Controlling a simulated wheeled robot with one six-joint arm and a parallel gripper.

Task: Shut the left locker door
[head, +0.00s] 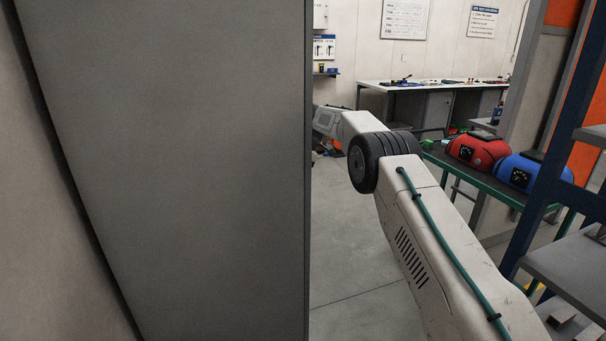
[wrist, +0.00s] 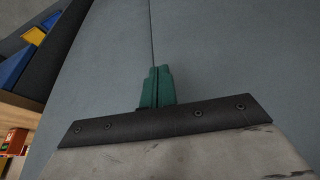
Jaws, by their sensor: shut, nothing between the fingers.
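A tall grey panel (head: 165,160), which looks like the locker's side or a door seen close up, fills the left half of the head view. My arm reaches past its right edge, and my gripper is hidden behind it there. In the wrist view the green fingers of my gripper (wrist: 158,74) are together and empty. They point at a grey locker front (wrist: 225,60) with a thin seam running up from the fingertips. The grey panel left of the seam (wrist: 115,50) appears to be the left door. I cannot tell whether it is fully flush, or whether the fingertips touch it.
A workbench (head: 440,86) stands at the back.

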